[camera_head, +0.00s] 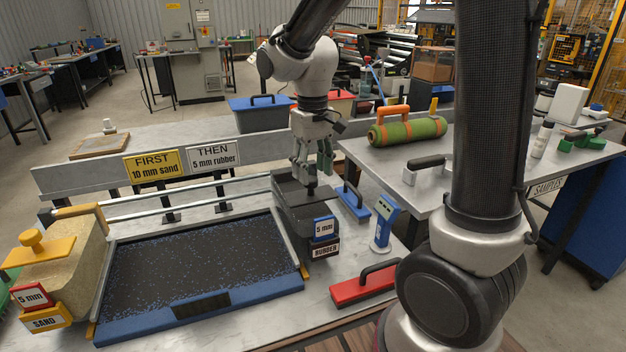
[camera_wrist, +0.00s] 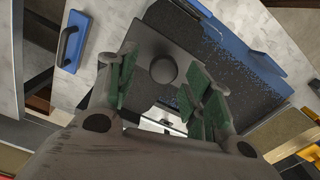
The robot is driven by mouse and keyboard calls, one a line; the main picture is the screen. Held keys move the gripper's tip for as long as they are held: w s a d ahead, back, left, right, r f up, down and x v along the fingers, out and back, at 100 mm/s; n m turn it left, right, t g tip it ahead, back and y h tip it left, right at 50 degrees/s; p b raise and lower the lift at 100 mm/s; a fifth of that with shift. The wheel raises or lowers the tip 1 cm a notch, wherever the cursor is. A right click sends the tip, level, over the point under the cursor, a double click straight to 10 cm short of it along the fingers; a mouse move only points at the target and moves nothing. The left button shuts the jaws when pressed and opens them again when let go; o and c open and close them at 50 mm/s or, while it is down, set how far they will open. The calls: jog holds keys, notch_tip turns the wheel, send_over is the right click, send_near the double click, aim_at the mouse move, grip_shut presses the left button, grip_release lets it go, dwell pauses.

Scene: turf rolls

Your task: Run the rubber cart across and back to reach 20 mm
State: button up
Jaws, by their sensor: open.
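The rubber cart (camera_head: 303,222) is a dark box with "5 mm" and "RUBBER" labels, standing at the right end of the blue-framed tray (camera_head: 205,318). Dark granules with blue flecks (camera_head: 190,262) cover the tray's bed. My gripper (camera_head: 312,178) points down over the cart. Its green-padded fingers are open on either side of the cart's dark round knob (camera_wrist: 163,70) in the wrist view; contact cannot be told. The sand cart (camera_head: 60,262), with a yellow knob and "5 mm" and "SAND" labels, stands at the tray's left end.
Signs read "FIRST 10 mm sand" (camera_head: 155,164) and "THEN 5 mm rubber" (camera_head: 212,156). A blue float (camera_head: 350,201), blue gauge (camera_head: 384,225) and red float (camera_head: 362,287) stand right of the cart. A green roll (camera_head: 408,131) lies on the right table.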

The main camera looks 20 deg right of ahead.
notch_tip(320, 180, up, 8)
dwell(0.4)
send_over(311, 179)
notch_tip(311, 179, down, 4)
jog(key=shift+w+f, duration=0.1)
jog(key=shift+f, duration=0.15)
notch_tip(311, 179, down, 8)
jog(key=shift+r, duration=0.25)
grip_shut()
